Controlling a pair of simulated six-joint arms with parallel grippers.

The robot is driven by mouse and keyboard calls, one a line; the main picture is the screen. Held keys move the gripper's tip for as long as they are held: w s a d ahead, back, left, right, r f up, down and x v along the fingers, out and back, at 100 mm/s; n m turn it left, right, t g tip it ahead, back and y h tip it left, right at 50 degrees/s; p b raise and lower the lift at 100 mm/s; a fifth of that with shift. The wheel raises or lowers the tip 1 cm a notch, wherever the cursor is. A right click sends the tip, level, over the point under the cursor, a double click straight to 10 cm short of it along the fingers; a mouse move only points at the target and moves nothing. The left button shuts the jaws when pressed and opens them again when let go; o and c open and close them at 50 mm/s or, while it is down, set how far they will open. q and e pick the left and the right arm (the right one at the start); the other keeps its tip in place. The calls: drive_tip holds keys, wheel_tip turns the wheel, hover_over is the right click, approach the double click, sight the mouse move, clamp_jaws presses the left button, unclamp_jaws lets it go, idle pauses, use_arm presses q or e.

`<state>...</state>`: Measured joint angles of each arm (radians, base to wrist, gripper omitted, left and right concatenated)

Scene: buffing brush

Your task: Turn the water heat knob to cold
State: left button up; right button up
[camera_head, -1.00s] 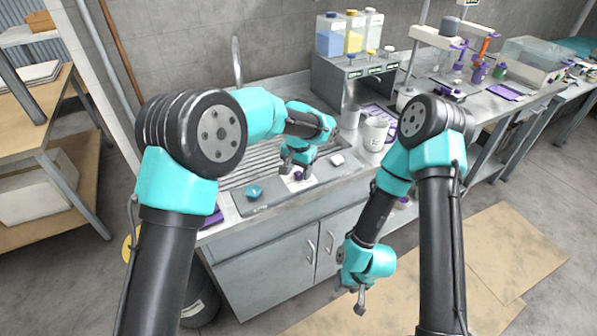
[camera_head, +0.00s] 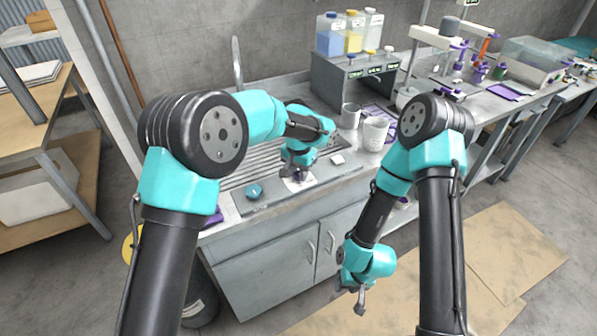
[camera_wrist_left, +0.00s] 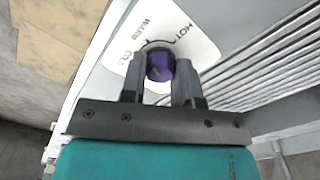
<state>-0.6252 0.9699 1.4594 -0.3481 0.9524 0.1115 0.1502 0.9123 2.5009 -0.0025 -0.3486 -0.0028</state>
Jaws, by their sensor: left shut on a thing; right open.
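I cannot tell clearly which mark the knob points to. My right gripper (camera_head: 360,298) is open and empty, low in front of the cabinet.
A teal round item (camera_head: 254,191) and a small white block (camera_head: 338,159) sit on the sink's front ledge, either side of my left gripper. A white mug (camera_head: 375,134) and a grey mug (camera_head: 350,116) stand to the right. A tap (camera_head: 237,62) rises behind.

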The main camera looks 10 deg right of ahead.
use_arm(q)
drive_tip(key=shift+n, duration=0.5)
drive_tip(key=n, duration=0.5)
drive_tip(key=shift+n, duration=0.3)
drive_tip(key=n, duration=0.5)
drive_tip(key=shift+n, duration=0.3)
drive_tip(key=o, duration=0.9)
drive_tip(key=shift+r, duration=0.1)
wheel_tip(320, 180, up, 17)
drive_tip(key=shift+r, duration=0.15)
